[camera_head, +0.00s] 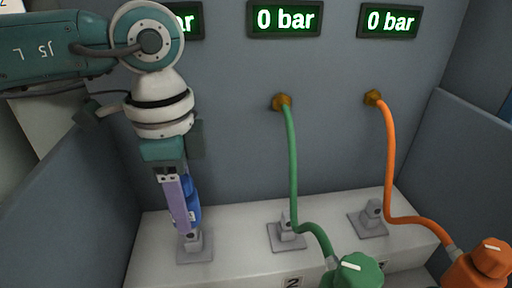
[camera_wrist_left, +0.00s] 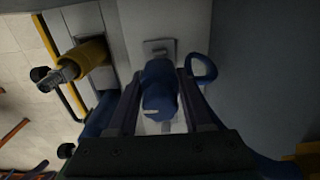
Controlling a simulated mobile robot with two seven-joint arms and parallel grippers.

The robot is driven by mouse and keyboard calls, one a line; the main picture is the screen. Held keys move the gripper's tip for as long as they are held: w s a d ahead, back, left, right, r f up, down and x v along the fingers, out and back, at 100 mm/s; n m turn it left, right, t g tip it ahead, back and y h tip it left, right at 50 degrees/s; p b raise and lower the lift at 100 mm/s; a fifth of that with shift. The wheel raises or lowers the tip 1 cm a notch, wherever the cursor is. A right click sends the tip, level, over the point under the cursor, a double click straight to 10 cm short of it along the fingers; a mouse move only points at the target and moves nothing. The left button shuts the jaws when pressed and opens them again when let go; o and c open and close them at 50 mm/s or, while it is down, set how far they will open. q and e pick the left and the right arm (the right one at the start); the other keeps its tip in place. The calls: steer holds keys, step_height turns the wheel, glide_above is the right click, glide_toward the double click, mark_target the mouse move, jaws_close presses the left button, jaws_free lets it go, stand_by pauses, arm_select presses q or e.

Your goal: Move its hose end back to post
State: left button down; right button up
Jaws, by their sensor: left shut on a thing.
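My left gripper (camera_head: 182,218) points down at the left end of the pale ledge. It is shut on the blue hose end (camera_head: 193,203), a knob-like body partly hidden by the near finger. In the left wrist view the blue hose end (camera_wrist_left: 158,92) lies between both fingers, with a white mark on it and a loop of blue hose (camera_wrist_left: 203,70) beside it. The left post (camera_head: 193,240), a small grey block on a square plate, is right below the hose end. I cannot tell whether the hose end is seated on it. My right gripper is not in view.
A green hose (camera_head: 292,165) runs from a brass fitting to a green knob (camera_head: 358,271). An orange hose (camera_head: 389,170) runs to an orange knob (camera_head: 490,258). The middle post (camera_head: 287,230) and right post (camera_head: 372,212) stand behind them. Grey side walls enclose the bench.

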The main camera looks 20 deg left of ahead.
arm_select(q)
steer(key=shift+f+b, duration=1.3)
steer(key=shift+f, duration=0.6)
stand_by(0.5)
steer(key=shift+c, duration=1.2)
jaws_free()
step_height(320, 180, up, 10)
